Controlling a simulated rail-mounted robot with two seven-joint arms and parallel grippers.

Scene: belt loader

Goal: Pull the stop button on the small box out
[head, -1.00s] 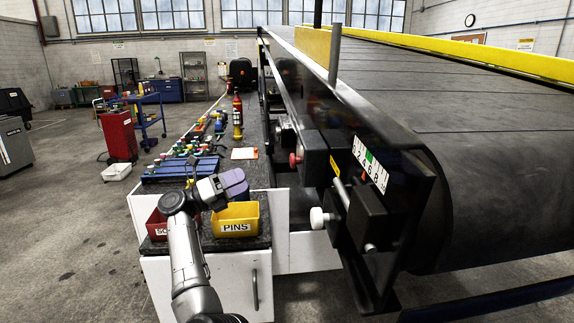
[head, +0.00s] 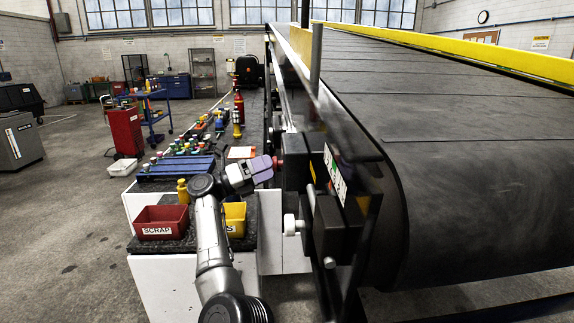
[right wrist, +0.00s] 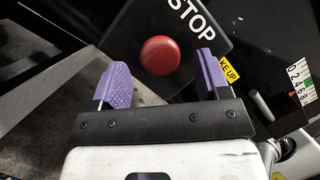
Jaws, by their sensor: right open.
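The red stop button (right wrist: 160,56) is a round knob on the small black box (right wrist: 196,62) marked STOP. In the right wrist view it lies between the two purple fingers of my right gripper (right wrist: 159,66), with a gap on each side. In the head view the gripper (head: 271,165) is right at the left side of the box (head: 297,160), and the button (head: 279,163) shows as a small bit of red by the fingertips. My right gripper is open and holds nothing. My left gripper is not in view.
The conveyor belt (head: 440,150) fills the right side. Below the box are a white knob (head: 293,225) and another black block (head: 335,228). A red SCRAP bin (head: 161,222) and a partly hidden yellow bin (head: 235,218) stand on the bench beneath my arm.

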